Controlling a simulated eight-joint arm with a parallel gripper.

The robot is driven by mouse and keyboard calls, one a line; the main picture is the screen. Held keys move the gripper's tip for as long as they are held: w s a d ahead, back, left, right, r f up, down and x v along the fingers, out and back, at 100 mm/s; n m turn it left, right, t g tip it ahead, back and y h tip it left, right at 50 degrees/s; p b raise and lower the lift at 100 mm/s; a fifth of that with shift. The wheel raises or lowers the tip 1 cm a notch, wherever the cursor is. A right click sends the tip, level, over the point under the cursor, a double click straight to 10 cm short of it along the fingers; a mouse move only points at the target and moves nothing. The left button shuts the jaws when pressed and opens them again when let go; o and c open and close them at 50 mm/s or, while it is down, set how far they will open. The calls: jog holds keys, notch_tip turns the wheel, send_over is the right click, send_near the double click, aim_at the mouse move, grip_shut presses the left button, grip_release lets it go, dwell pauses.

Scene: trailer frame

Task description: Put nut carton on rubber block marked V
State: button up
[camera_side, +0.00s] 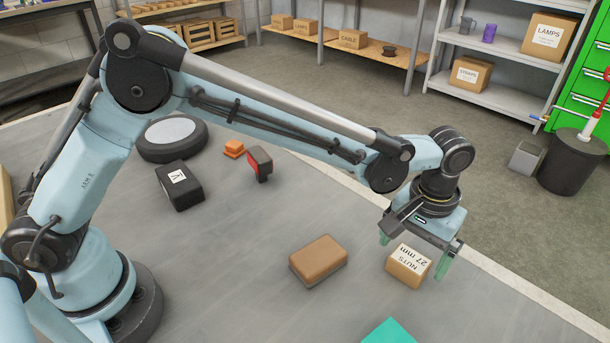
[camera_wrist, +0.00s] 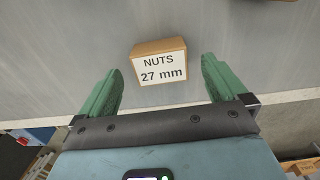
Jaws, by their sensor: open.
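The nut carton (camera_side: 408,265) is a small brown box with a white label reading "NUTS 27 mm". It stands on the grey surface at the right in the side view. In the wrist view the nut carton (camera_wrist: 159,63) lies ahead of and between the green fingers. My gripper (camera_side: 414,254) is open above the carton, fingers pointing down; in the wrist view my gripper (camera_wrist: 160,82) is empty. The black rubber block marked V (camera_side: 179,186) lies at the left of the side view, beyond my arm, its white label facing up.
A brown block (camera_side: 318,260) lies left of the carton. A teal item (camera_side: 389,332) is at the front edge. A round black disc with a pale top (camera_side: 172,136), an orange piece (camera_side: 234,148) and a red-black item (camera_side: 260,163) lie near the rubber block.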

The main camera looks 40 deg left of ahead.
aim_at(411, 259)
jog(key=shift+w+f, duration=0.1)
jog(key=shift+f, duration=1.45)
jog(key=shift+c, duration=0.2)
jog(key=shift+r, duration=0.1)
jog(key=c, duration=1.3)
